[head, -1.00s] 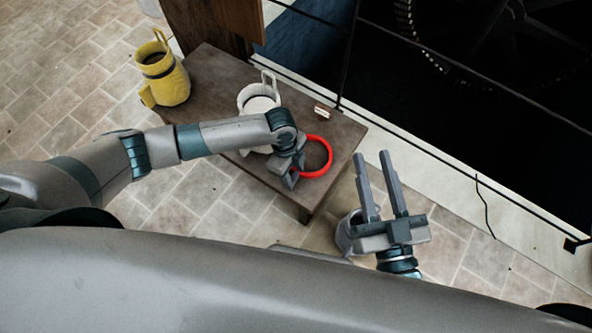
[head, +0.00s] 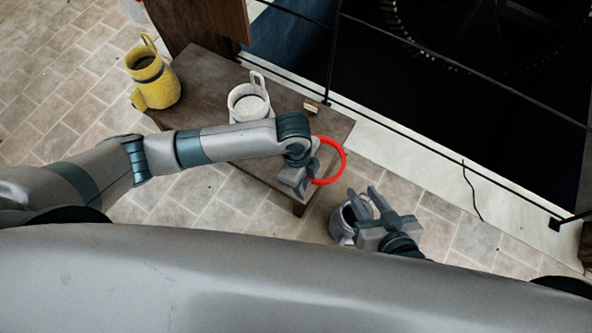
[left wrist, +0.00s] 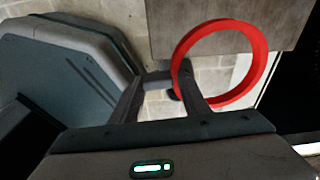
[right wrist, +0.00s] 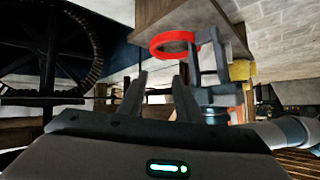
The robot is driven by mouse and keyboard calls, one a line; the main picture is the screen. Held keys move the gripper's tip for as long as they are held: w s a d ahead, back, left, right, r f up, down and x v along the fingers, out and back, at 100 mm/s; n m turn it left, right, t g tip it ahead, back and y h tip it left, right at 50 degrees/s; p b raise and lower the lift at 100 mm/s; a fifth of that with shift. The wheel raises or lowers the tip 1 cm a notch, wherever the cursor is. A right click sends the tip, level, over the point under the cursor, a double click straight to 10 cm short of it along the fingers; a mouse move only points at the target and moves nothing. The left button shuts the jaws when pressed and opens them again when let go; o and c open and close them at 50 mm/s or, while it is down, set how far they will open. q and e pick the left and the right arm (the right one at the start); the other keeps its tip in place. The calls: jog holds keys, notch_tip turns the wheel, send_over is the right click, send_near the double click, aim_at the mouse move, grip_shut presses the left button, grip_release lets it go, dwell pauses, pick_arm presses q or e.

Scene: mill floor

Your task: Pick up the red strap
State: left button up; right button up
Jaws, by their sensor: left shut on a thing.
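The red strap (head: 345,161) is a ring near the bench's right end in the head view. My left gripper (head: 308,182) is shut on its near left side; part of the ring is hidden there. In the left wrist view the strap (left wrist: 262,62) stands out to the right from the fingers (left wrist: 168,82), with the bench behind it. The right wrist view shows the strap (right wrist: 157,48) in front of the bench's side, held out from the left gripper. My right gripper (head: 363,192) is open and empty, lower right of the strap; its fingers (right wrist: 160,82) stand apart.
The dark wooden bench (head: 205,68) carries a white jug (head: 240,112) and a small block (head: 311,106). A yellow jug (head: 158,90) stands at its left end. A black railing (head: 440,142) runs along the right.

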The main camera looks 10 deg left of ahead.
pick_arm(q)
jog(key=shift+s+d+r, duration=0.6)
jog(key=shift+s+d, duration=0.1)
jog(key=shift+s, duration=0.05)
